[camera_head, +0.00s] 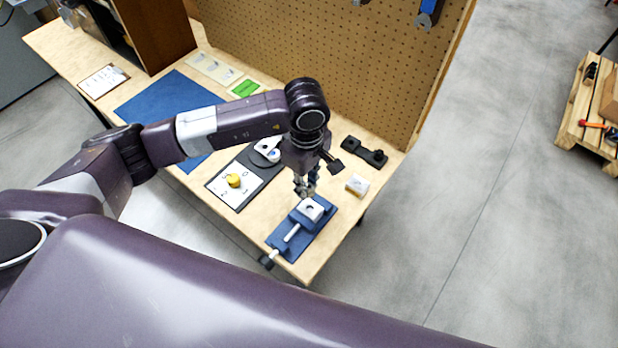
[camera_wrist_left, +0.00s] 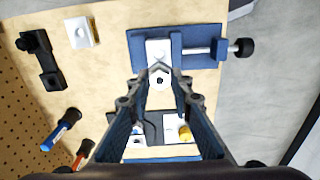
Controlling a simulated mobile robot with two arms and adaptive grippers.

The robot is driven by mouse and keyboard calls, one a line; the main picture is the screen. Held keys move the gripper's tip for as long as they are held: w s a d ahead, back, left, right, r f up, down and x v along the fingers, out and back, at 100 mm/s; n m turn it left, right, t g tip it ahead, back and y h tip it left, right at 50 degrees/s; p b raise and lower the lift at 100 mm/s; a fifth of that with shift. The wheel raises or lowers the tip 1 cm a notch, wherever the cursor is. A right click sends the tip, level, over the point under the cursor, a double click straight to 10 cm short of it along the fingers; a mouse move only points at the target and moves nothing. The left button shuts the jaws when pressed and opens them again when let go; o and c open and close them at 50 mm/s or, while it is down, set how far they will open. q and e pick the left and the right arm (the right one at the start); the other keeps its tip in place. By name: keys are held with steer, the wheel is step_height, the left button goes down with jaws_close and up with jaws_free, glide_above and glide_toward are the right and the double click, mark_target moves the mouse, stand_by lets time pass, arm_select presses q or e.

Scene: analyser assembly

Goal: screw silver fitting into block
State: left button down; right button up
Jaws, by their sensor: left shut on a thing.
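A light-coloured block (camera_head: 311,209) sits clamped in a blue vise (camera_head: 288,236) near the table's front corner; the block (camera_wrist_left: 157,50) and vise (camera_wrist_left: 200,37) also show at the top of the left wrist view. My left gripper (camera_head: 305,190) points down just above and behind the block. In the left wrist view its fingers (camera_wrist_left: 160,78) are closed around a small silver fitting (camera_wrist_left: 159,83) with a dark centre. The fitting is hidden by the fingers in the head view. I cannot tell whether it touches the block. My right gripper is not in view.
A second light block (camera_head: 357,186) and a black bracket (camera_head: 364,152) lie to the right. A panel with a yellow knob (camera_head: 234,180) lies to the left. A blue mat (camera_head: 140,106) covers the table's left part. A pegboard (camera_head: 330,55) stands behind.

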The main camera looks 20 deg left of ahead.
arm_select(q)
steer(key=shift+f, duration=0.4)
steer(key=shift+d+f+b, duration=0.2)
steer(key=shift+f+b, duration=0.35)
steer(key=shift+f, duration=0.3)
steer(key=shift+a+f+b, duration=0.1)
steer(key=shift+f+b, duration=0.25)
steer(key=shift+f, duration=0.55)
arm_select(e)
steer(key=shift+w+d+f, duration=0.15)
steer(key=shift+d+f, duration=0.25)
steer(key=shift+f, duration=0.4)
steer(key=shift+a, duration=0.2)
arm_select(q)
steer(key=shift+f, duration=0.15)
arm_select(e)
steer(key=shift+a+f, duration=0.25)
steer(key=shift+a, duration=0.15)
arm_select(q)
steer(key=shift+f+b, duration=0.1)
steer(key=shift+b, duration=0.4)
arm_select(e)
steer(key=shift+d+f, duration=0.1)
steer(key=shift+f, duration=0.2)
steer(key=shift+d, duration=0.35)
